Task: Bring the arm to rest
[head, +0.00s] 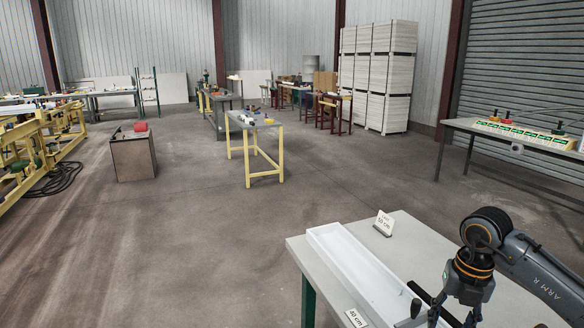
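My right arm, marked "ARM R", comes in from the lower right. Its gripper (445,312) points down over the near table at the bottom edge of the view. The fingers are partly cut off by the frame, so I cannot tell whether they are open or shut, or whether they hold anything. A dark bar-like shape lies beside the fingers; I cannot tell whether it is part of the gripper. My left gripper is not in view.
The near table (405,228) bears a long white tray (350,262) and small signs, one (383,223) reading "50 cm". A bench with a row of buttons (520,132) stands right. A yellow-legged table (255,121) stands mid-floor. Open floor (190,235) lies left of the near table.

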